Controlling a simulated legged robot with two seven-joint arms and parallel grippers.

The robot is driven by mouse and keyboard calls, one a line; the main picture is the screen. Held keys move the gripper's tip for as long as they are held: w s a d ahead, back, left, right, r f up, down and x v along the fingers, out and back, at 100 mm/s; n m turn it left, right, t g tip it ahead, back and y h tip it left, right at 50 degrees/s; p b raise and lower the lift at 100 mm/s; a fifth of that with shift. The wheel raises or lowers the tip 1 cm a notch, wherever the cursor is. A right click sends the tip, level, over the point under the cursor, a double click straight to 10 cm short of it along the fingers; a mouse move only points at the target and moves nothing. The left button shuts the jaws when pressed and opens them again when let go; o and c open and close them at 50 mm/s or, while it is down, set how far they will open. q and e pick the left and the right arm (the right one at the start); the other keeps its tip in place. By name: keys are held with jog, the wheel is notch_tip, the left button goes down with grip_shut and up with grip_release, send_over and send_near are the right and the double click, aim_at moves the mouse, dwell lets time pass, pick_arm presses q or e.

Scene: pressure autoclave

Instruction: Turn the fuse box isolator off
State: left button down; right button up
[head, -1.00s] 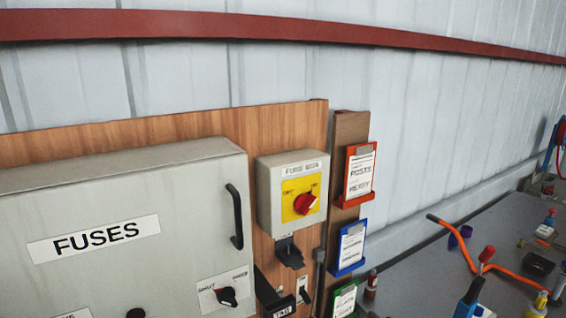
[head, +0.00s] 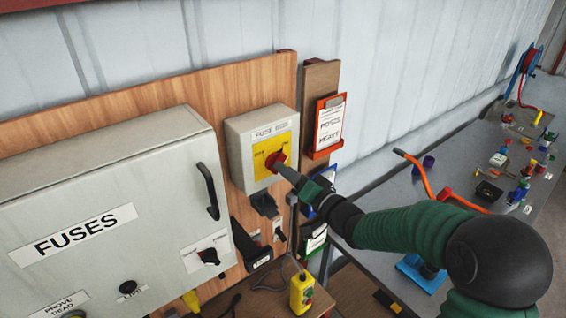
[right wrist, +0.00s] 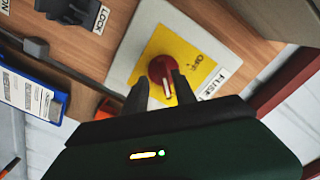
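The fuse box isolator (head: 240,152) is a grey box with a yellow plate, fixed to the wooden board. Its red knob (head: 273,159) faces out from the plate. My right gripper (head: 286,172) comes in from the right with its fingertips at the knob, partly covering it. In the right wrist view the red knob (right wrist: 161,71) has a white mark, and the gripper (right wrist: 160,82) is open with one finger on each side of it. I cannot tell whether the fingers touch the knob. My left gripper is not in view.
A grey FUSES cabinet (head: 120,185) with a black handle (head: 208,191) stands left of the isolator. A red clipboard holder (head: 329,125) is close on the right. A black lock bracket (head: 264,204) sits below. A cluttered grey bench (head: 440,172) extends right.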

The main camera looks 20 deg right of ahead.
jog(key=shift+w+a+r, duration=0.25)
jog(key=shift+w+a, duration=0.15)
jog(key=shift+w, duration=0.15)
jog(key=shift+w+a, duration=0.15)
jog(key=c, duration=0.4)
grip_shut()
jog(key=shift+f, duration=0.1)
